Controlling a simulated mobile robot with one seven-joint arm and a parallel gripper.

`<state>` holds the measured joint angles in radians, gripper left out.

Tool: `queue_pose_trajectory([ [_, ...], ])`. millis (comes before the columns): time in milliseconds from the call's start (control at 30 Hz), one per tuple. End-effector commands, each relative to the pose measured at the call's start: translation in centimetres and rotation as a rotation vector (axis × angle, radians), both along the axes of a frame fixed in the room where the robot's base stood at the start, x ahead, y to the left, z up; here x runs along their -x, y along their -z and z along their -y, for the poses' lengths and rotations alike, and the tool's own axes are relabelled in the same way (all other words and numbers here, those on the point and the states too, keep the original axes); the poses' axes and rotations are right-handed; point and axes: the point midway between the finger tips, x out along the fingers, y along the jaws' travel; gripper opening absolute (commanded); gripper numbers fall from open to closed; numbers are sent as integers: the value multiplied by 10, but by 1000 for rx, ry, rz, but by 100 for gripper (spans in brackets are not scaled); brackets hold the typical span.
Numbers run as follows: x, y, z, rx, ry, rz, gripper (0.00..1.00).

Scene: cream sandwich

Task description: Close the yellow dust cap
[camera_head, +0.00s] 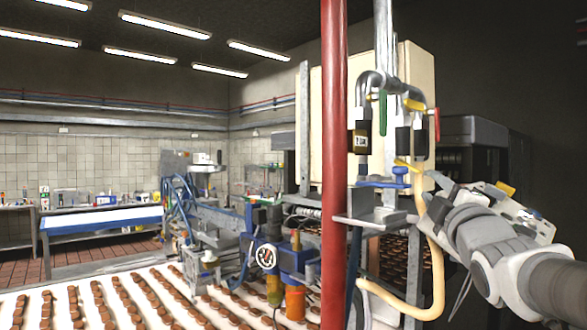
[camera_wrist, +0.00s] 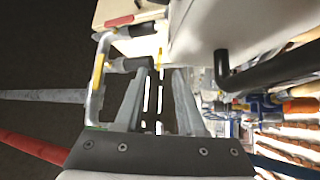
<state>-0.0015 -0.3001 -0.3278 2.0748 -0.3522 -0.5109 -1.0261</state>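A yellow piece that looks like the dust cap (camera_head: 407,166) hangs below a dark coupling (camera_head: 402,141) on the pipework, just left of my gripper (camera_head: 436,192). I cannot tell from its size whether it is open or closed. In the wrist view, a thin yellow piece (camera_wrist: 160,57) shows beyond the fingertips, beside the end of a dark coupling (camera_wrist: 130,64). My gripper (camera_wrist: 159,73) has its two grey fingers apart, with nothing seen held between them. The fingertips appear close to the coupling; contact cannot be told.
A red post (camera_head: 334,160) stands left of the pipework. A cream hose (camera_head: 434,262) loops below my gripper. A blue valve (camera_head: 385,183), a green handle (camera_head: 383,112) and a red handle (camera_head: 437,124) are nearby. A conveyor (camera_head: 110,295) carries rows of brown biscuits at lower left.

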Motion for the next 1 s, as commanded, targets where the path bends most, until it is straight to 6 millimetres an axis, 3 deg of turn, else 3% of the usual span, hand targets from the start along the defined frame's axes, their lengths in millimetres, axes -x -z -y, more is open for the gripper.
queue_pose_trajectory([
  [300,-50,-16,8,-1,0,-3,39],
  [500,-72,-21,11,-1,-1,-3,39],
  [1000,-82,-23,13,-1,-1,-1,37],
])
